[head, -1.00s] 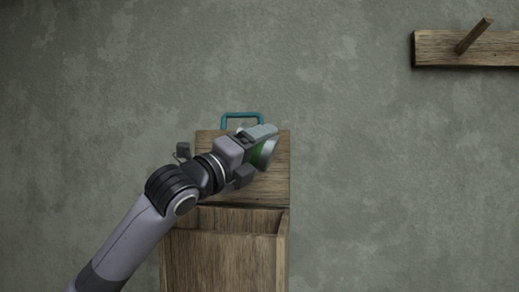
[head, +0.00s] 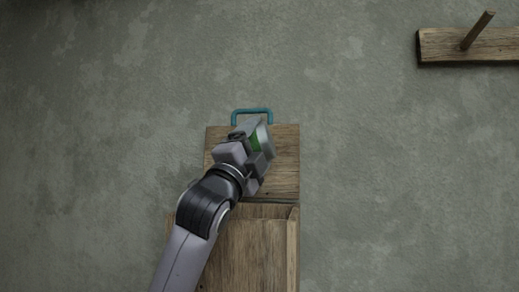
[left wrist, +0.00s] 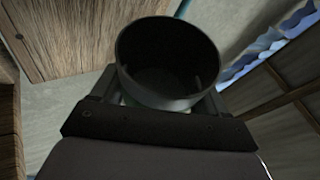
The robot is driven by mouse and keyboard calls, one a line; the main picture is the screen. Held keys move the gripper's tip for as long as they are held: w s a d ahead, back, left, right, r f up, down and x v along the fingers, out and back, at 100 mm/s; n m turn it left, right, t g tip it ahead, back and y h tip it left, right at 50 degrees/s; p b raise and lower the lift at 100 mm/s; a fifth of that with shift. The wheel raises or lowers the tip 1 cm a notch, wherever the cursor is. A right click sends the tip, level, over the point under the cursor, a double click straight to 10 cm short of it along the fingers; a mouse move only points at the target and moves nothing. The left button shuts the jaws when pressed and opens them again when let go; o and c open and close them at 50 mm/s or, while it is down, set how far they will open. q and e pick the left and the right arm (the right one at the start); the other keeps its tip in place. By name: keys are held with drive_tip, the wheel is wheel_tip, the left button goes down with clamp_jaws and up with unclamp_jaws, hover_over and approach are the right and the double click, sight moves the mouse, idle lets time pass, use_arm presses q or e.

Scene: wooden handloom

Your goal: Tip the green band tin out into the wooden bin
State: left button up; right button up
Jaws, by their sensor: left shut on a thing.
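The green band tin (head: 266,138) is grey metal with a green band. My left gripper (head: 254,148) is shut on it and holds it tilted in front of the raised lid of the wooden bin. In the left wrist view the tin (left wrist: 168,62) shows its round open mouth between the fingers; the inside is dark and I cannot tell what is in it. The wooden bin (head: 262,250) stands below, its lid (head: 284,165) up with a teal handle (head: 252,110) on top. My arm hides part of the bin's opening. My right gripper is not in view.
A wooden rail (head: 495,46) with a peg is on the wall at the upper right, well away from the arm. In the left wrist view, blue and white cloth (left wrist: 270,42) shows at the upper right. The wall beside the bin is bare.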

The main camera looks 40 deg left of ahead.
sight(257, 130)
use_arm(q)
drive_tip(key=shift+r, duration=0.1)
idle(0.5)
